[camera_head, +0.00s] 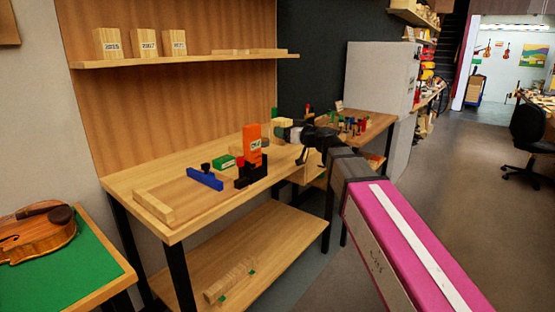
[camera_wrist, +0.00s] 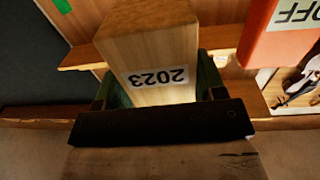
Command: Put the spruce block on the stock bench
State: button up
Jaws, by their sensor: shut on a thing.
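The spruce block is a pale wooden block with a white 2023 label in the wrist view (camera_wrist: 150,45). My gripper (camera_wrist: 160,88) is shut on it, with a finger on each side of the block. In the head view the held block (camera_head: 282,125) is at the tip of my gripper (camera_head: 288,131), over the far right part of a wooden bench (camera_head: 205,212). My gripper partly hides the block there, and I cannot tell whether the block touches anything below. I cannot tell for sure which bench is the stock bench.
An orange upright piece (camera_head: 252,143) in a black holder stands close left of my gripper. A blue tool (camera_head: 205,179) and a green box (camera_head: 223,162) lie nearby. A shelf (camera_head: 200,59) above bears labelled blocks. A second bench (camera_head: 378,128) holds several small clamps.

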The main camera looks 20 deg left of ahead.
jog(key=shift+s+a+r+n+g, duration=0.1)
jog(key=shift+s+a+n+g, duration=0.1)
jog(key=shift+s+a, duration=0.25)
jog(key=shift+s+a+n+g, duration=0.1)
jog(key=shift+s+a+g, duration=0.15)
jog(key=shift+a, duration=0.3)
jog(key=w+f, duration=0.2)
jog(key=w, duration=0.1)
jog(key=w+f, duration=0.2)
jog(key=w, duration=0.2)
jog(key=w+f, duration=0.2)
jog(key=w, duration=0.2)
jog(key=shift+w+f, duration=0.1)
jog(key=shift+f, duration=0.3)
jog(key=shift+d+f, duration=0.1)
jog(key=shift+f, duration=1.95)
jog(key=o, duration=1)
jog(key=shift+f, duration=0.1)
